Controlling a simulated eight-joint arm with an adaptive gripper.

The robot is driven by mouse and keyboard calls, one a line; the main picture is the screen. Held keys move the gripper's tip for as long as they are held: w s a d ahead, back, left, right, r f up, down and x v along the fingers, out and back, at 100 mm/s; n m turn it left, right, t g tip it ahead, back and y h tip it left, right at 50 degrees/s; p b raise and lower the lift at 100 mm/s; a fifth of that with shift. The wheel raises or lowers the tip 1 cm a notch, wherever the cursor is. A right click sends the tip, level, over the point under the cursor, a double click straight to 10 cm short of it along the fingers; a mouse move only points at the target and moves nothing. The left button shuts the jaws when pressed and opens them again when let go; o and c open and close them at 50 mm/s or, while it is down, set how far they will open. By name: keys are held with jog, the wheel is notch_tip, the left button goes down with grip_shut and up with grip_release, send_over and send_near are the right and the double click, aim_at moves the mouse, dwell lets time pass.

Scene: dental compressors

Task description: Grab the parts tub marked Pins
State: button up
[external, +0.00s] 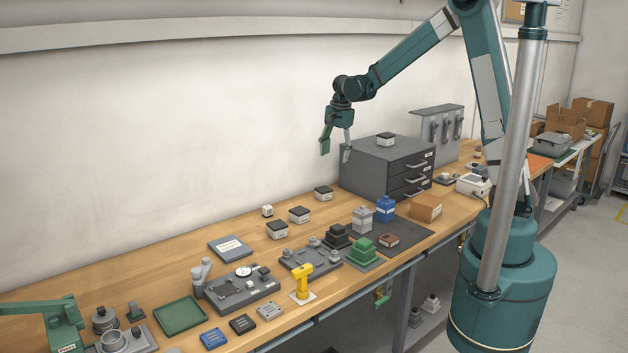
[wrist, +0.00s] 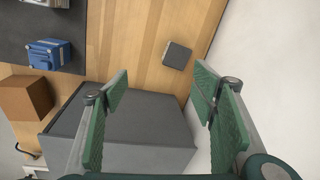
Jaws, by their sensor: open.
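Several small tubs with dark lids and pale sides are in the external view; their labels are too small to read, so I cannot tell which is marked Pins. One tub (external: 323,193) stands near the cabinet's left side, two tubs (external: 299,215) (external: 277,230) stand further left, and one tub (external: 386,139) sits on the cabinet. My gripper (external: 335,154) is open and empty, high above the bench near the cabinet's left end. In the wrist view, a dark-lidded tub (wrist: 177,55) stands on the wood beyond my open fingers (wrist: 158,90).
A grey drawer cabinet (external: 375,165) is just beside and below my gripper; its top fills the lower wrist view (wrist: 140,125). The wall is close behind. Fixtures crowd the bench's left.

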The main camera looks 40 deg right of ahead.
aim_at(324, 189)
jog(key=w+f+m, duration=0.1)
jog(key=w+f, duration=0.1)
jog(key=f, duration=0.2)
jog(key=w+f+m+g, duration=0.1)
jog(key=w+f, duration=0.2)
jog(key=f, duration=0.1)
jog(key=w+f+m+b, duration=0.1)
jog(key=w+f+m, duration=0.1)
jog(key=f, duration=0.3)
jog(key=shift+w+d, duration=0.25)
jog(key=shift+f, duration=1.35)
jog(key=shift+f, duration=0.1)
jog(key=shift+a+f, duration=0.1)
jog(key=shift+f, duration=2.4)
jog(key=c, duration=1)
